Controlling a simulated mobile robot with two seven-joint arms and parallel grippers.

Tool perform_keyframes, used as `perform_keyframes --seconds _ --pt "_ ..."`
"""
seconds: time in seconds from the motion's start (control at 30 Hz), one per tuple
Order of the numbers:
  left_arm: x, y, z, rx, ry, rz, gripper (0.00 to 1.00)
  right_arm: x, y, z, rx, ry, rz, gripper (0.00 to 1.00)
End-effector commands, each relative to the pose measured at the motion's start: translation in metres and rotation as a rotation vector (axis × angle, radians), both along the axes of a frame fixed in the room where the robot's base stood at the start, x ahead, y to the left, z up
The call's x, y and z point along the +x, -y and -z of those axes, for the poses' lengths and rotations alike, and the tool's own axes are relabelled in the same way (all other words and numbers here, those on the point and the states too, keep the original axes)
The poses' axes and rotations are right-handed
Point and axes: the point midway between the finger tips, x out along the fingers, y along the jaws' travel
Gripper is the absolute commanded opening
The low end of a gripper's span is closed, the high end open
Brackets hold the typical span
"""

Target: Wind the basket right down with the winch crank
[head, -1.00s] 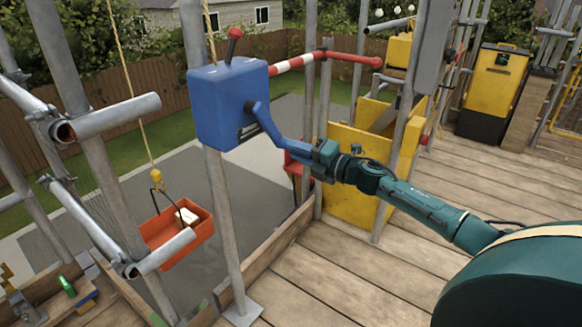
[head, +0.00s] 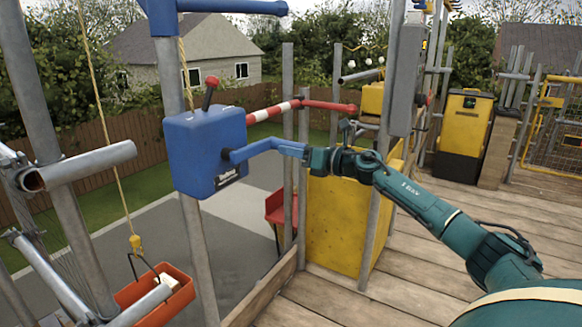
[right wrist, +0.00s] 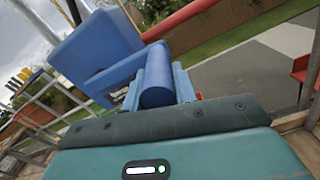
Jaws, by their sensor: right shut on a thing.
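The blue winch box (head: 206,150) is fixed to an upright pole, with a red-knobbed lever (head: 210,92) on top. Its blue crank (head: 262,147) points to the right, nearly level. My right gripper (head: 312,158) is shut on the crank's handle; the right wrist view shows the blue handle (right wrist: 157,76) between the fingers. The orange basket (head: 158,300) hangs from a yellow rope (head: 113,150) at the lower left, with a whitish item in it. Its bottom is partly hidden by a scaffold tube. My left gripper is not in view.
A red-and-white barred pole (head: 285,110) sticks out behind the winch. Scaffold tubes (head: 88,162) stand at the left near the basket. A yellow panel (head: 340,225) stands behind my right arm.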

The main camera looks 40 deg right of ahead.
Motion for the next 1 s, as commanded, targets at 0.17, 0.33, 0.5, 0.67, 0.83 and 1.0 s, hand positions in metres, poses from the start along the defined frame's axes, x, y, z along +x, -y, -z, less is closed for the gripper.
perform_keyframes --seconds 0.17,0.33,0.5,0.67,0.83,1.0 --pt "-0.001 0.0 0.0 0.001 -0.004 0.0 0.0 0.0 0.007 -0.028 -0.125 0.07 0.018 0.0" --pt "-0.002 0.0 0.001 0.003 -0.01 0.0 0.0 0.0 0.006 -0.041 -0.218 0.106 0.018 0.0" --pt "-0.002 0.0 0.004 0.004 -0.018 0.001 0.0 -0.001 0.005 -0.049 -0.278 0.131 0.018 0.0" --pt "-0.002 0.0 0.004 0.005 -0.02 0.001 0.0 -0.001 0.004 -0.053 -0.307 0.142 0.016 0.0" --pt "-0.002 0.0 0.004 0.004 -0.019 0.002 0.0 -0.001 0.003 -0.054 -0.317 0.147 0.015 0.0" --pt "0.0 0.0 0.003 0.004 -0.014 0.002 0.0 -0.001 0.003 -0.054 -0.317 0.148 0.016 0.0"
